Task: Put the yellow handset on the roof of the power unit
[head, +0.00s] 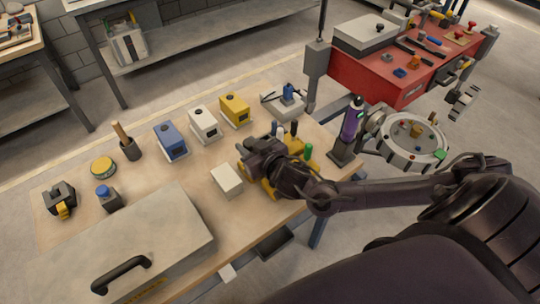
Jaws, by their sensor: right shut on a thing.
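My right gripper (258,158) is low over the right part of the wooden bench, at a yellow thing (266,190). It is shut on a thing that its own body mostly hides. Yellow shows beside and below the jaws, but I cannot tell whether this is the yellow handset. A yellow box (235,108) with a dark face stands farther back, beside a white box (204,124) and a blue box (171,140) of similar shape. I cannot tell which thing is the power unit. My left gripper is not in view.
A large grey case (165,235) with a black handle fills the bench's front left. A small white block (227,180) lies left of my gripper. A purple bottle (352,120) stands at the right edge, near a round tray (413,162). Handles, one green (308,152), stand close behind my gripper.

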